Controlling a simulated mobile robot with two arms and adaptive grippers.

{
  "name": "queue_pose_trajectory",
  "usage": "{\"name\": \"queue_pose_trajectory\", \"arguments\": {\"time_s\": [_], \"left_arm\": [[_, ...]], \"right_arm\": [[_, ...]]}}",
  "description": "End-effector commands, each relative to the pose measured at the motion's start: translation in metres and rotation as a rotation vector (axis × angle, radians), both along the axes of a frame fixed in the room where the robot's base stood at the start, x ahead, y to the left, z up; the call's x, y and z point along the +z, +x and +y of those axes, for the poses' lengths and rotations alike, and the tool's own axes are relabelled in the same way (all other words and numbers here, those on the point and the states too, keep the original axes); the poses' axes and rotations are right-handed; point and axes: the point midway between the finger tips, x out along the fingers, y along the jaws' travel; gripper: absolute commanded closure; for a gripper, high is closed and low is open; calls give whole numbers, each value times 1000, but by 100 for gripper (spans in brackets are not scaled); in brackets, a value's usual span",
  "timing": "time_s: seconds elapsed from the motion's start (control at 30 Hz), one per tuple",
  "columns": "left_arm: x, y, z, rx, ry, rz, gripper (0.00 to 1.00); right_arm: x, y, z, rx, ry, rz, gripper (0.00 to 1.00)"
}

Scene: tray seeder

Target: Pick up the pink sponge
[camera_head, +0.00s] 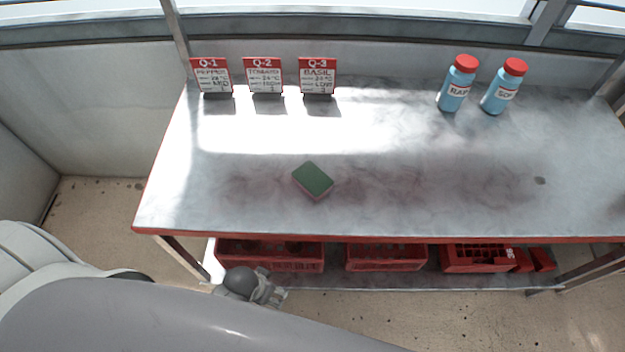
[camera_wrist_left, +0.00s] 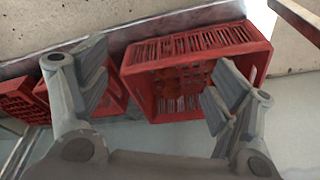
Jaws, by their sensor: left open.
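The sponge (camera_head: 312,181) lies flat on the grey table, left of its middle and near the front. Its top is green, and a thin pinkish side shows below the green. My left gripper (camera_head: 274,294) is low in front of the table, below the tabletop edge and well apart from the sponge. In the left wrist view my left gripper (camera_wrist_left: 157,84) is open and empty, its fingers spread before a red crate (camera_wrist_left: 143,83). The sponge is not in the wrist view. My right gripper is in neither view.
The table (camera_head: 430,160) has a red front edge. Three label cards (camera_head: 264,76) stand at the back left, and two blue bottles with red caps (camera_head: 457,84) at the back right. Several red crates (camera_head: 385,263) sit on the lower shelf. The tabletop around the sponge is clear.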

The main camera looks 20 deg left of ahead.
Motion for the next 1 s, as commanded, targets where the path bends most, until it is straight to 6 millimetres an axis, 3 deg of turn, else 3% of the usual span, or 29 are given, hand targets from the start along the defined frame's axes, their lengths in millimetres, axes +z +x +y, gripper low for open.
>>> {"name": "queue_pose_trajectory", "arguments": {"time_s": [0.03, 0.2, 0.57, 0.67, 1.0], "left_arm": [[22, 8, -1, 2, -3, -17, 17], [92, 20, -2, 7, -5, -46, 17], [192, 17, -2, -1, -9, -88, 17], [221, 24, -15, -72, -31, -114, 17], [232, 75, -81, -490, -89, -149, 17]], "right_arm": [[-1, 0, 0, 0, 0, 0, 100], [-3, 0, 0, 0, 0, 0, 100], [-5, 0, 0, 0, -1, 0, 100], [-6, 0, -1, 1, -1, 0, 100], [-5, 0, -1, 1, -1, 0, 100]]}}
